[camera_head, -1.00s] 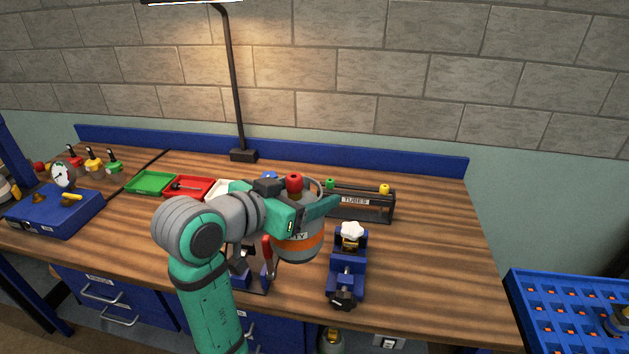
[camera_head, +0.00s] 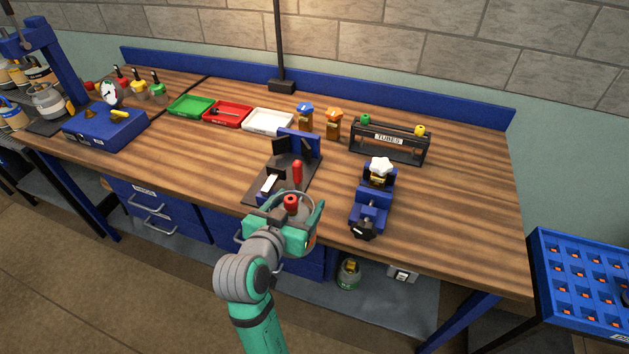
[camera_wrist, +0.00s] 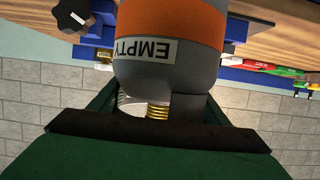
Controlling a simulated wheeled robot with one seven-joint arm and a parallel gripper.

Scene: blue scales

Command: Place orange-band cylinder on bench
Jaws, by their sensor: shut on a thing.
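My gripper (camera_head: 297,226) is shut on the orange-band cylinder (camera_head: 291,203), near the bench's front edge in the head view. There mostly the red cap and part of the grey collar show; the gripper hides much of the body. In the wrist view the grey cylinder (camera_wrist: 205,62) fills the middle, with its orange band and an "EMPTY" label; the wrist picture shows it upside down. The wooden bench (camera_head: 460,220) has bare wood at its right and left front. I cannot tell whether the cylinder touches anything.
A black stand with a blue back (camera_head: 299,143) and red-handled clamp is just behind the gripper. A blue vise (camera_head: 371,207) stands to the right. A tube rack (camera_head: 390,142), white tray (camera_head: 268,121) and two small bottles are farther back. A blue crate (camera_head: 580,285) is at far right.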

